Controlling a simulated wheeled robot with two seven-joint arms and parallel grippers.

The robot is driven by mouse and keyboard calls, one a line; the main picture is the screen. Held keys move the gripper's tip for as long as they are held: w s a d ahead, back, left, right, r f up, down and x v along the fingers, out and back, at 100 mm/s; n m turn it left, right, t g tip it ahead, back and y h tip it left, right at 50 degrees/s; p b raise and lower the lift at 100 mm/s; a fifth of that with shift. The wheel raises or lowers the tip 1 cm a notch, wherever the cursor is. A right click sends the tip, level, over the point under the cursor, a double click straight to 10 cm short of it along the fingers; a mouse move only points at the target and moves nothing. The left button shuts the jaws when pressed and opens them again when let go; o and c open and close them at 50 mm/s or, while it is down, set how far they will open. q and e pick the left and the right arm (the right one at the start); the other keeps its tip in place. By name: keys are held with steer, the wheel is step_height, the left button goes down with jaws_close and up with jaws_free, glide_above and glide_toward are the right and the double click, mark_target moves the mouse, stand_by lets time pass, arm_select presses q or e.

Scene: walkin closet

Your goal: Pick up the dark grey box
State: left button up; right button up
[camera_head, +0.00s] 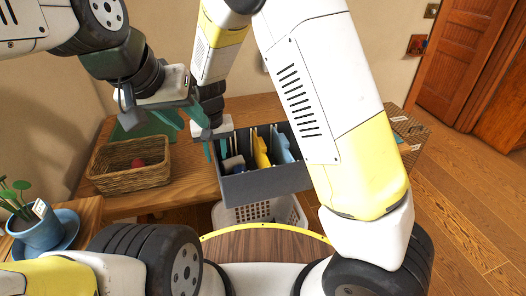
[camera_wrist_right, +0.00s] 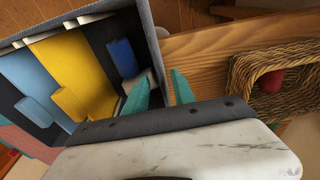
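The dark grey box (camera_head: 265,186) sits at the front of the wooden table, its top open. Dividers and blue, yellow and light blue items show inside. My right gripper (camera_head: 211,144) reaches down at the box's left wall. In the right wrist view its teal fingers (camera_wrist_right: 160,92) are apart, one inside the box and one outside, with the box wall (camera_wrist_right: 152,40) between them. A gap shows beside the outer finger. My left gripper (camera_head: 190,118) is above the table, left of the box; its green fingers look apart and empty. My right arm hides the box's right end.
A wicker basket (camera_head: 128,177) with a red object (camera_head: 138,163) stands left of the box. A white laundry basket (camera_head: 283,208) is below the table's front edge. A blue pot with a plant (camera_head: 38,230) is at lower left.

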steer(key=shift+w+a+f, duration=0.15)
steer(key=shift+w+f, duration=0.05)
steer(key=shift+f, duration=0.8)
steer(key=shift+w+a+f, duration=0.1)
steer(key=shift+w+f, duration=0.05)
steer(key=shift+f, duration=0.8)
jaws_close()
